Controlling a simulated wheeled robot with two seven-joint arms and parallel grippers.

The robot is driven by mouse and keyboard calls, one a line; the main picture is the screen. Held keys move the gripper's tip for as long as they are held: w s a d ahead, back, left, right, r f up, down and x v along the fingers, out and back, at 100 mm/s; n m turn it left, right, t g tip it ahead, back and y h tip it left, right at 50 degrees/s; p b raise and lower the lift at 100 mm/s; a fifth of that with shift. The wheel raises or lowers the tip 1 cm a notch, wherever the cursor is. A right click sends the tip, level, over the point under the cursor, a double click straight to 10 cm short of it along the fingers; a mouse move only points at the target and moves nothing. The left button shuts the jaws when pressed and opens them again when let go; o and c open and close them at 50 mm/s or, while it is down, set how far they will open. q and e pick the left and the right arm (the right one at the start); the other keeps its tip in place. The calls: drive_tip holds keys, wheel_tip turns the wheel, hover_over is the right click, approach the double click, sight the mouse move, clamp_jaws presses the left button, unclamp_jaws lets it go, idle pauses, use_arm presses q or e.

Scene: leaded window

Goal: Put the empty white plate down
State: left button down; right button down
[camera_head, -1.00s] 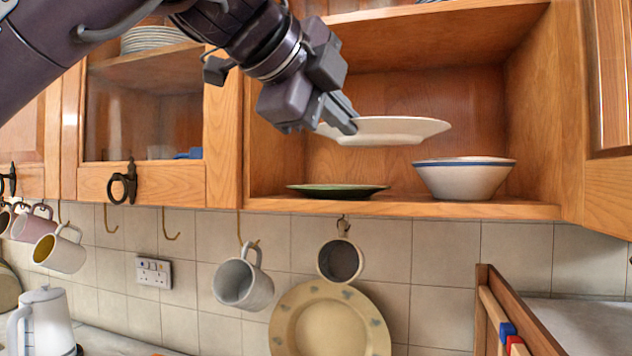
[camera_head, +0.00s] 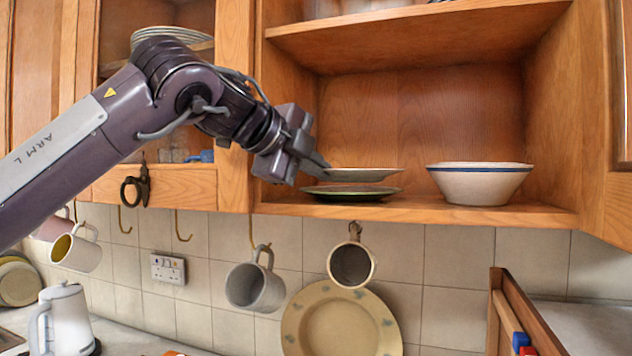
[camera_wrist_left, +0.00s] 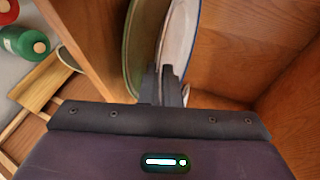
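The white plate (camera_head: 365,174) is level and has nothing on it that I can see. My left gripper (camera_head: 322,170) holds it by its left edge, just above the green plate (camera_head: 352,194), which lies on the cabinet shelf. A narrow gap shows between the two plates. In the left wrist view the fingers (camera_wrist_left: 164,84) are closed at the rim of the white plate (camera_wrist_left: 180,38), with the green plate (camera_wrist_left: 146,45) close beside it. My right gripper is not in view.
A white bowl with a blue rim (camera_head: 480,184) stands on the shelf (camera_head: 420,210) to the right, apart from the plates. An upper shelf (camera_head: 400,35) is overhead. Mugs, such as the grey one (camera_head: 255,285), hang on hooks below.

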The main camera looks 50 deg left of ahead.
use_arm(q)
drive_tip(key=shift+f, duration=0.7)
drive_tip(key=shift+a+f, duration=0.15)
drive_tip(key=shift+f, duration=0.1)
drive_tip(key=shift+w+a+f, duration=0.15)
drive_tip(key=shift+a+f, duration=0.05)
drive_tip(key=shift+d, duration=0.15)
drive_tip(key=c, duration=2.1)
unclamp_jaws()
drive_tip(key=shift+f, duration=0.15)
drive_tip(key=o, duration=0.5)
drive_tip(key=shift+c, duration=0.2)
